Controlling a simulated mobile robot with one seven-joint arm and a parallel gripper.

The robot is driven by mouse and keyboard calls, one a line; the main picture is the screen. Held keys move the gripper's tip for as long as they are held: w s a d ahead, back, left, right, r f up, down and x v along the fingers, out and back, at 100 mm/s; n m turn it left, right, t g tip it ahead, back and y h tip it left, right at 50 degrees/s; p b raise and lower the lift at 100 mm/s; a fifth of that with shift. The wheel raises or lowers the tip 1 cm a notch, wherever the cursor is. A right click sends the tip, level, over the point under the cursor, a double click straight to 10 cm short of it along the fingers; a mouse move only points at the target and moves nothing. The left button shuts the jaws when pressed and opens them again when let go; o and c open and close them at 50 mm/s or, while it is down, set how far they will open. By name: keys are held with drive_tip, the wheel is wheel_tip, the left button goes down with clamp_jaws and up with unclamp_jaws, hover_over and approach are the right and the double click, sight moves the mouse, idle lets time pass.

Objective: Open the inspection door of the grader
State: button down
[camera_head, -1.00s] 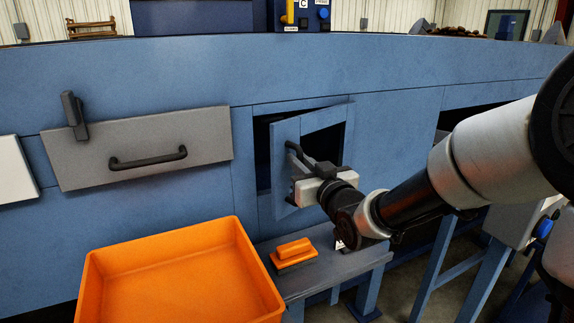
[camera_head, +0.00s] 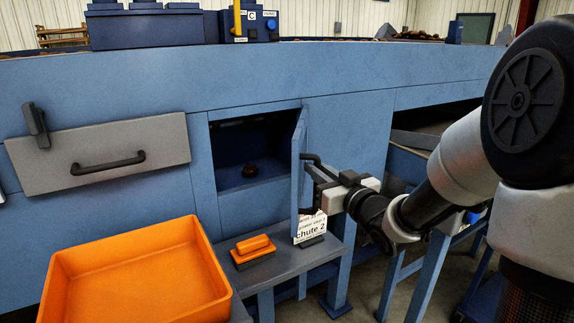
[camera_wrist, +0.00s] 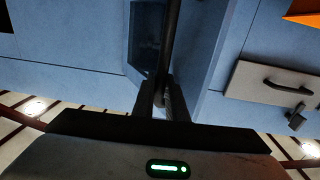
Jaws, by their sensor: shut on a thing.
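The blue inspection door (camera_head: 299,165) stands swung out from the grader (camera_head: 100,95), seen nearly edge-on in the head view. Its opening (camera_head: 232,168) shows a dark blue inside with a small dark brown lump (camera_head: 250,170) on the floor. My gripper (camera_head: 326,186) is at the right side of the door, shut on the black door handle (camera_head: 313,160). In the wrist view the handle bar (camera_wrist: 169,45) runs between the fingers of my gripper (camera_wrist: 166,88).
A grey flap (camera_head: 110,153) with a black handle is left of the opening. An orange crate (camera_head: 62,262) is at front left. A small bench (camera_head: 285,268) below the door holds an orange-handled block (camera_head: 253,250) and a "chute 2" sign (camera_head: 310,230).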

drive_tip(key=w+d+n+g+y+p, duration=0.1)
drive_tip(key=d+n+g+y+p, duration=0.1)
drive_tip(key=d, duration=0.5)
drive_tip(key=shift+d+n+y+p, duration=0.35)
drive_tip(key=shift+n+y+p, duration=0.15)
drive_tip(key=shift+y+p, duration=0.4)
drive_tip(key=shift+r, duration=0.1)
drive_tip(key=c, duration=1.8)
unclamp_jaws()
drive_tip(key=shift+o, duration=0.2)
drive_tip(key=v, duration=1.7)
drive_tip(key=shift+d, duration=0.35)
